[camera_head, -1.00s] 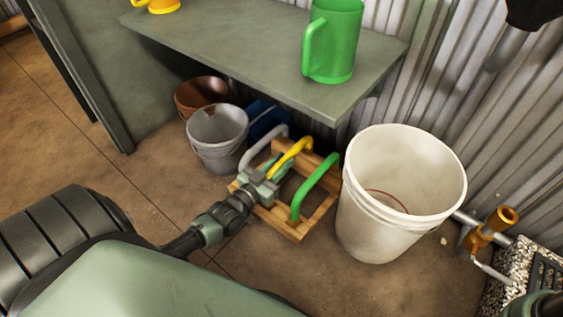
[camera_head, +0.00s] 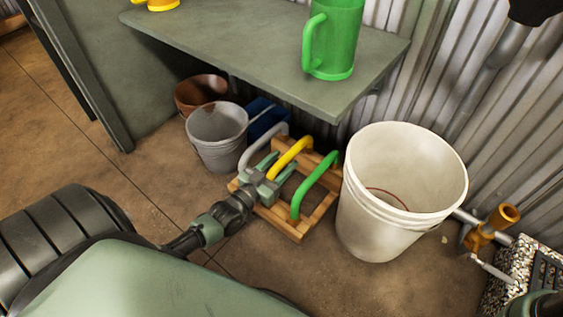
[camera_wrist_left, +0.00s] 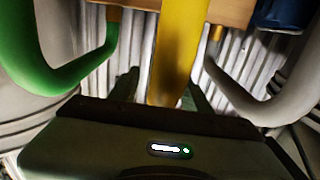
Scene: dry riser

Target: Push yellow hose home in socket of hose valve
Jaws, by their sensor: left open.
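The yellow hose (camera_head: 291,157) is an arched piece in a wooden rack (camera_head: 300,231), between a grey hose (camera_head: 262,147) and a green hose (camera_head: 315,184). My left gripper (camera_head: 272,174) is open at the near end of the yellow hose. In the left wrist view the yellow hose (camera_wrist_left: 178,45) runs down between the two spread fingers; contact cannot be told. The hose valve, with an orange-brass body (camera_head: 490,228), is at the far right on a pipe by the wall; the inside of its socket is not clear. My right gripper is not in view.
A large white bucket (camera_head: 402,190) stands between the rack and the valve. A grey bucket (camera_head: 217,140) and a brown pot (camera_head: 201,94) stand left of the rack. A grey-green shelf (camera_head: 240,50) with a green mug (camera_head: 333,38) overhangs behind. A speckled block (camera_head: 508,268) stands at right.

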